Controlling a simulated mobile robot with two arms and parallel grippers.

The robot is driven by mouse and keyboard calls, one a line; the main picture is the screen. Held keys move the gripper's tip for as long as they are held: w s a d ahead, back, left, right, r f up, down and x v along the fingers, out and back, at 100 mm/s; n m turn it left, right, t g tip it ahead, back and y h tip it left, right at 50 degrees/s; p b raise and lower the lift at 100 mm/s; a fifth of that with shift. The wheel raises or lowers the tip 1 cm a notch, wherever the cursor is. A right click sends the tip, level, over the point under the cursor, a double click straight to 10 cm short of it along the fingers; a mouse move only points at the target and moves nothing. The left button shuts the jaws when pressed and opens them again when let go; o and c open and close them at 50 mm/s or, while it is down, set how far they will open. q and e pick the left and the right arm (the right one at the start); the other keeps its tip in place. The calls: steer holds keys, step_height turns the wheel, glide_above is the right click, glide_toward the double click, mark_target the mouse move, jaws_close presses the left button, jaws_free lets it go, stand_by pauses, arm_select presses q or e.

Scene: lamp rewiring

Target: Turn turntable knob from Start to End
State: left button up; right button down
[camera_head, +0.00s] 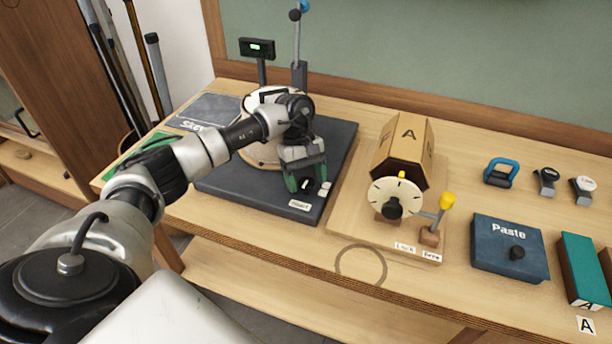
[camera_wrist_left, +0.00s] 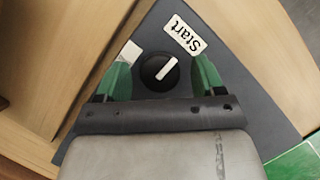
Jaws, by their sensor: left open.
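The turntable (camera_head: 232,180) is a dark square base on the table, with a pale round plate partly hidden behind my left arm. Its small black knob (camera_wrist_left: 159,72) has a white pointer line aimed toward the white "Start" label (camera_wrist_left: 184,35), which also shows in the head view (camera_head: 300,205). A second white label (camera_wrist_left: 128,53) is partly covered by a green finger, its text unreadable. My left gripper (camera_head: 308,184) points down over the knob, which also shows in the wrist view (camera_wrist_left: 160,80). Its green fingers are open on either side of the knob, with gaps visible. My right gripper is out of view.
Farther right are a blue "Paste" box (camera_head: 509,249) and a teal box (camera_head: 583,270). A post with a display (camera_head: 257,48) rises behind.

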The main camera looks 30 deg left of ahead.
arm_select(q)
steer(key=shift+c, duration=1)
steer(key=c, duration=0.7)
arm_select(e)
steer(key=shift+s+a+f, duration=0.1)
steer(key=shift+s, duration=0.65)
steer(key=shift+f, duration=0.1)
